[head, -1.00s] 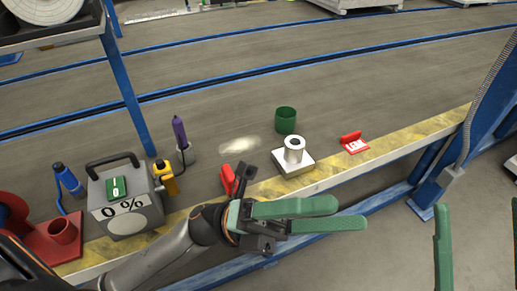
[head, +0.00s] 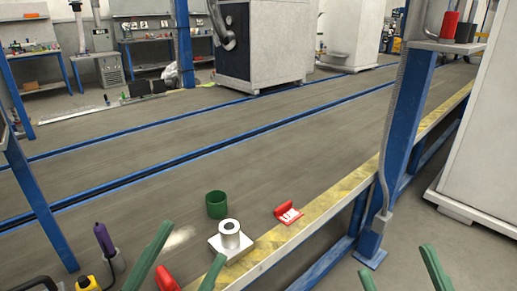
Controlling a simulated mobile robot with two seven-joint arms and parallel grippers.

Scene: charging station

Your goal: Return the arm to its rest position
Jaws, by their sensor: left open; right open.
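My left gripper (head: 195,241) is at the bottom, left of centre, with its two green fingers apart and nothing between them. Its fingers point away from me, in front of the table's near edge area. My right gripper (head: 396,260) is at the bottom right, with its green fingers apart and empty, over the floor side. Only the fingers of both grippers show; the rest of both arms is out of view.
A white block with a metal spool (head: 230,236), a green cup (head: 216,204) and a red holder (head: 288,213) stand on the table (head: 190,165). A purple-handled tool (head: 104,240) is at the left. A blue post (head: 402,140) rises at the right.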

